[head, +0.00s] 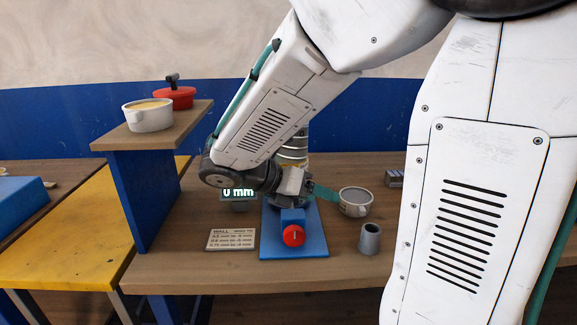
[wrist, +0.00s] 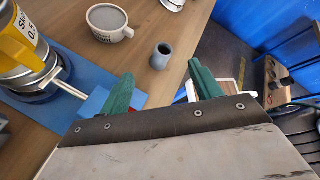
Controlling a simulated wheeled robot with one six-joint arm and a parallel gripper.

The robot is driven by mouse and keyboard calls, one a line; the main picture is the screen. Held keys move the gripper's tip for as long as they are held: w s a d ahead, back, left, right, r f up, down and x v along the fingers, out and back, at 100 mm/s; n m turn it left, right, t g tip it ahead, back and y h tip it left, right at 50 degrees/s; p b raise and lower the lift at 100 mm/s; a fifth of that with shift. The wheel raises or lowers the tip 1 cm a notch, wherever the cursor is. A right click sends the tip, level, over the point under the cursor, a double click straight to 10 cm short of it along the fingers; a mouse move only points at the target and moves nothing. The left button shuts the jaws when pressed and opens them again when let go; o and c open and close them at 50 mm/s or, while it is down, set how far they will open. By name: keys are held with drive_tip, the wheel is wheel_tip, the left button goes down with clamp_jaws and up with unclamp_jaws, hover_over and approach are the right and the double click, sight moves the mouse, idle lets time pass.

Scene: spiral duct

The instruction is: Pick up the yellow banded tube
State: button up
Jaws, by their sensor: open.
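The yellow banded tube (wrist: 28,50) stands at the upper left of the wrist view, metallic with a yellow label and partly cut off by the frame edge. In the head view its ribbed metal upper part (head: 294,149) shows behind my arm, which hides much of it. It appears to stand on a blue plate (head: 308,240) that carries a red knob (head: 293,235). My gripper (wrist: 162,84) is open, its two green fingers apart with nothing held between them. The tube is left of the fingers in the wrist view. In the head view, a green finger (head: 322,193) shows right of the plate's fixture.
A grey cup (head: 369,239) and a white pot (head: 355,203) stand right of the plate. A raised shelf (head: 155,141) holds a cream pot (head: 147,116) and a red pot (head: 175,97).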

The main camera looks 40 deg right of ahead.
sight(295, 153)
drive_tip(key=w+n+h, duration=0.1)
drive_tip(key=w+n, duration=0.1)
drive_tip(key=w+f+n+h, duration=0.1)
drive_tip(key=w+n, duration=0.1)
drive_tip(key=n, duration=0.1)
drive_tip(key=w+n+t+h, duration=0.1)
drive_tip(key=w+n, duration=0.1)
drive_tip(key=w, duration=0.1)
drive_tip(key=shift+d+f+n+h, duration=0.2)
drive_tip(key=shift+f+n+h, duration=0.1)
drive_tip(key=shift+f+h, duration=0.1)
drive_tip(key=w+a+f+n+t+h, duration=0.1)
drive_tip(key=w+f+n+t+h, duration=0.2)
drive_tip(key=w+n, duration=0.45)
drive_tip(key=shift+n+t, duration=0.3)
drive_tip(key=shift+n, duration=0.05)
drive_tip(key=d, duration=0.7)
drive_tip(key=shift+w+d+r, duration=0.15)
drive_tip(key=shift+w+r, duration=0.15)
drive_tip(key=shift+w, duration=0.05)
clamp_jaws()
